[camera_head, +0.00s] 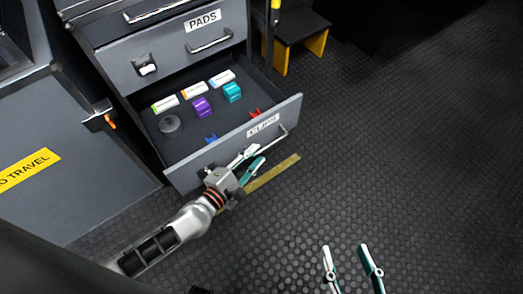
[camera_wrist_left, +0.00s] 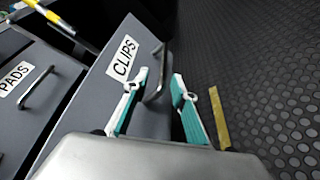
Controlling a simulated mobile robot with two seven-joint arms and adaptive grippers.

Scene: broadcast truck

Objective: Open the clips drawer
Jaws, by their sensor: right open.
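The clips drawer (camera_head: 233,148), labelled CLIPS, is pulled well out of the grey cabinet, with its inside showing. My left gripper (camera_head: 259,154) is at its front, by the bar handle (camera_head: 284,132). In the left wrist view the handle (camera_wrist_left: 160,72) lies between the two white-and-teal fingers of my left gripper (camera_wrist_left: 160,86). The fingers stand apart, with a gap beside the handle. My right gripper (camera_head: 347,251) is open and empty above the floor at the bottom of the head view.
The drawer holds several small boxes, including a purple one (camera_head: 202,107), a grey round item (camera_head: 169,123), and red and blue clips. The PADS drawer (camera_head: 170,60) above is shut. A black step with yellow legs (camera_head: 298,38) stands behind. The floor at right is clear.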

